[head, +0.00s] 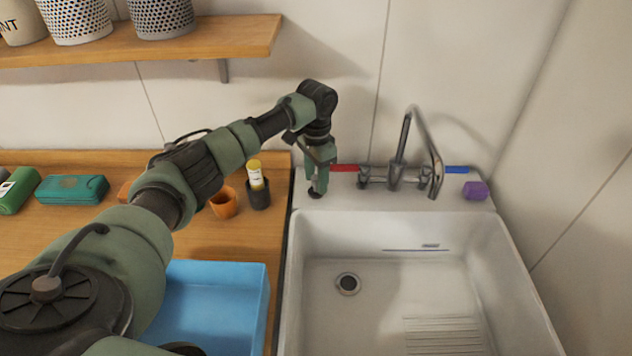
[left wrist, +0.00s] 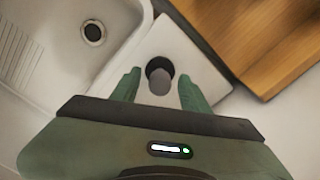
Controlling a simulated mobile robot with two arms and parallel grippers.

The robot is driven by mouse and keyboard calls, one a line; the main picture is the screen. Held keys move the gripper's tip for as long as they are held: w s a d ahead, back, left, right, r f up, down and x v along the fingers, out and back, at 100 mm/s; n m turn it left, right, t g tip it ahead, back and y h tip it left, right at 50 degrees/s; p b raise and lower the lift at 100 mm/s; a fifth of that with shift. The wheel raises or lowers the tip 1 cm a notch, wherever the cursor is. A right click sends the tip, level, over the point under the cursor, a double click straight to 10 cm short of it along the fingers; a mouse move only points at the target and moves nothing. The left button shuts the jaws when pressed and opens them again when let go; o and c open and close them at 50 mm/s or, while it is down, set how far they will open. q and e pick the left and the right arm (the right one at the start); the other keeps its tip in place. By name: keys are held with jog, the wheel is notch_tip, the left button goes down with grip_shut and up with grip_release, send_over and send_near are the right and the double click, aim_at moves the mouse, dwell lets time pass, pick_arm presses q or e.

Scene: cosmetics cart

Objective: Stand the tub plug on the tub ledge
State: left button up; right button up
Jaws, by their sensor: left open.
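The tub plug (head: 315,194) is a small dark disc with a grey knob. It sits on the white tub ledge (head: 340,190) at the back left corner of the sink. It also shows in the left wrist view (left wrist: 158,67), knob toward the camera, apparently upright on the ledge. My left gripper (head: 319,184) is right above it and points down. Its fingers are open on either side of the knob, with a gap on each side in the wrist view. The right gripper is out of view.
The white sink (head: 375,240) with its drain (head: 347,284) lies in front. The wooden counter (head: 275,200) holds an orange cup (head: 224,204) and a blue bin (head: 215,300).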

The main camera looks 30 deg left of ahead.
aim_at(316, 177)
pick_arm(q)
notch_tip(316, 177, up, 6)
jog(key=shift+r+b, duration=0.25)
jog(key=shift+b, duration=0.3)
